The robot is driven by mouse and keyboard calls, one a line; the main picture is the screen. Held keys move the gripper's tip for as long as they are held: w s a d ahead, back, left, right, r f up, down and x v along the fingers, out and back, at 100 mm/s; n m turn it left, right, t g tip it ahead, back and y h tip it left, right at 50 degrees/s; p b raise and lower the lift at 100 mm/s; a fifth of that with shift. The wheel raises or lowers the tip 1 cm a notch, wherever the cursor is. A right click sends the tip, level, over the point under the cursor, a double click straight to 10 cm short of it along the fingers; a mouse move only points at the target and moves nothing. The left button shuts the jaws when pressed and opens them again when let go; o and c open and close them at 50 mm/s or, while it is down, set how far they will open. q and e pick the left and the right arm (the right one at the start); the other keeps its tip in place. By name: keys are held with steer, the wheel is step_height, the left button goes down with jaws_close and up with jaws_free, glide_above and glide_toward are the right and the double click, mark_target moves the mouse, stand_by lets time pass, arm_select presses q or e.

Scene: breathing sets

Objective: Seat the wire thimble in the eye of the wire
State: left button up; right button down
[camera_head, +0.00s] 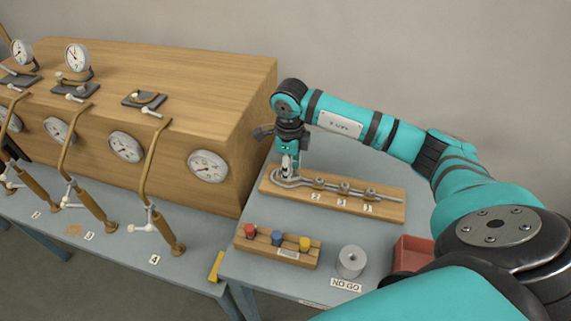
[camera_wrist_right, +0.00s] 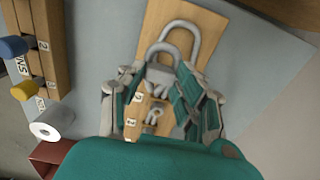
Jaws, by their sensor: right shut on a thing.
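The wire (camera_head: 375,195) lies along a wooden board (camera_head: 390,211), and its grey eye (camera_head: 279,184) is at the board's left end. The eye shows as a rounded loop (camera_wrist_right: 188,24) at the top of the right wrist view. My right gripper (camera_head: 289,165) points down over the eye. It is shut on a pale grey piece, seemingly the wire thimble (camera_wrist_right: 160,73), which shows between the fingers in the right wrist view. The thimble overlaps the eye in that view; I cannot tell whether it touches or sits inside it. My left gripper is out of view.
Several clips (camera_head: 344,188) sit along the wire. In front stand a wooden rack (camera_head: 270,252) with coloured plugs, a grey cylinder (camera_head: 350,261) by a NO GO label, and a red bin (camera_head: 412,253). A large wooden cabinet (camera_head: 215,95) with gauges stands left.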

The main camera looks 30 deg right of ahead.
steer(key=shift+w+d, duration=0.15)
steer(key=shift+w, duration=0.35)
steer(key=shift+w+d, duration=0.15)
steer(key=shift+w, duration=0.35)
steer(key=shift+w+d+f, duration=0.1)
steer(key=shift+f, duration=0.05)
step_height(320, 180, down, 3)
steer(key=shift+r+p, duration=0.1)
steer(key=shift+p, duration=0.9)
steer(key=shift+f, duration=0.45)
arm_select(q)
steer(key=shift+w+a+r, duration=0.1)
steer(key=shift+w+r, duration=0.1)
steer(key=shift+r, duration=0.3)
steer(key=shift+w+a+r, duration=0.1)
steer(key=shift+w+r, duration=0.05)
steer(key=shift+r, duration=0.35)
arm_select(e)
steer(key=c, duration=0.9)
jaws_free()
